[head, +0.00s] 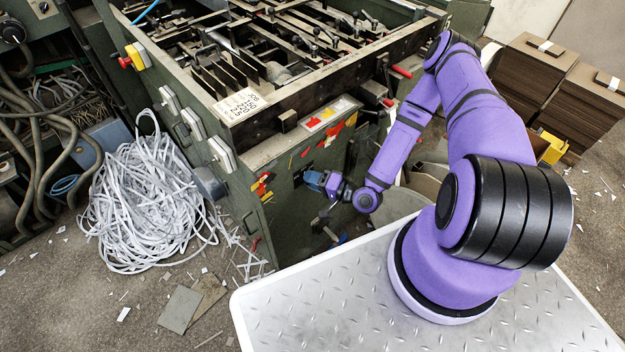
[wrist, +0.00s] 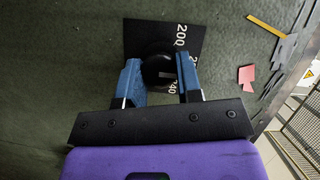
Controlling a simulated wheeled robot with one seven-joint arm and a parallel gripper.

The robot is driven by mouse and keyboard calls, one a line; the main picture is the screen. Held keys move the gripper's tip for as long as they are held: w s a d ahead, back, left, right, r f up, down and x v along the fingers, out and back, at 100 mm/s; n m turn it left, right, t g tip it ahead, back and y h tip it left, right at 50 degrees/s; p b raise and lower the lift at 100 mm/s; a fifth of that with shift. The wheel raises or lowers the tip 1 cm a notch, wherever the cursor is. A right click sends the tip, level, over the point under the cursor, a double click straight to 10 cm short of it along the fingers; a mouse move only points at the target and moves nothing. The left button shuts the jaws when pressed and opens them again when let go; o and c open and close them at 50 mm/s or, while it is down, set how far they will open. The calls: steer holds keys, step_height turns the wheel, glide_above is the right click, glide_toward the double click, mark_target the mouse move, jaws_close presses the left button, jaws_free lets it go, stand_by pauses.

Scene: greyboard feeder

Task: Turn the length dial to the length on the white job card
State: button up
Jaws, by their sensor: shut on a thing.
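The length dial is a round black knob (wrist: 156,74) on a black plate (wrist: 146,35) on the machine's green side, seen in the wrist view. White numbers show on the plate: 200, 240, and one partly hidden behind the right finger. A short pale mark shows on the knob. My gripper (wrist: 158,66) has its blue fingers on either side of the knob and is shut on it. In the head view my gripper (head: 318,182) is at the machine's side and the knob is hidden. A white card (head: 240,105) with dark writing sits on the machine's upper corner; I cannot read its length.
The green machine (head: 285,215) carries red and yellow scraps on its side. A heap of white strips (head: 145,200) lies on the floor at left. Stacks of brown board (head: 535,75) stand at right. In the wrist view a red scrap (wrist: 246,78) lies right of the dial.

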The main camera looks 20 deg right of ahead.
steer(key=o, duration=0.9)
steer(key=shift+o, duration=0.2)
steer(key=v, duration=1.1)
steer(key=shift+a+f, duration=0.1)
